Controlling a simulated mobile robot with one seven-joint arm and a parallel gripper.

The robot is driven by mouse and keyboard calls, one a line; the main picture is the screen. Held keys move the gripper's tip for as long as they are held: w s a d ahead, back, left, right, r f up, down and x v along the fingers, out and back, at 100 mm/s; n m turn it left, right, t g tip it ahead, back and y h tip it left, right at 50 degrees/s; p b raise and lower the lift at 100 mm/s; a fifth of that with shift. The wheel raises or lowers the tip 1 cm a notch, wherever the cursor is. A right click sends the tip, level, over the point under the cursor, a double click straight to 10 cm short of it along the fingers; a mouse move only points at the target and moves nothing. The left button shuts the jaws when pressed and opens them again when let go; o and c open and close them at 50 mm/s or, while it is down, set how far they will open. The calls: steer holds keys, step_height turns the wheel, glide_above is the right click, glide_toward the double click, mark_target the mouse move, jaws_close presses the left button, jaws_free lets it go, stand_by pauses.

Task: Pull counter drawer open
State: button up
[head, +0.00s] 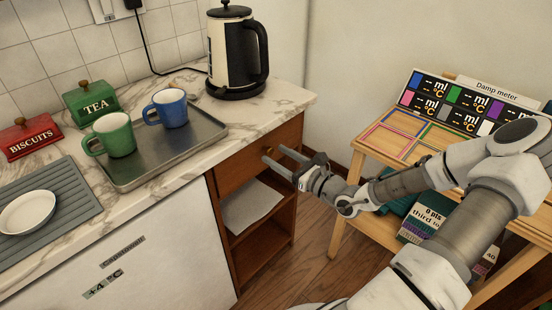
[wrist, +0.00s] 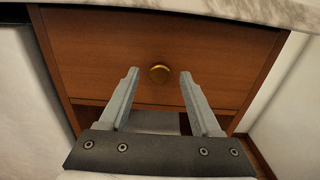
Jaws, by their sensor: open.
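The counter drawer (wrist: 95,55) is a brown wooden front under the marble counter, and it looks shut. In the head view its front (head: 232,170) shows above an open shelf, partly behind my gripper. In the head view the knob (head: 269,150) shows just beyond my fingers. My gripper (wrist: 158,80) is open and empty, pointing at the drawer. In the wrist view its fingertips lie on either side of the knob; I cannot tell whether they touch it.
A tray (head: 205,148) with a green mug (head: 115,136) and a blue mug (head: 170,108) stands on the counter. A kettle (head: 236,55) is behind. A white appliance front (head: 150,250) is left of the drawer. A wooden table (head: 372,150) stands right.

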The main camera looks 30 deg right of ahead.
steer(key=shift+w+a, duration=0.2)
steer(key=shift+w, duration=0.35)
jaws_close()
stand_by(1.1)
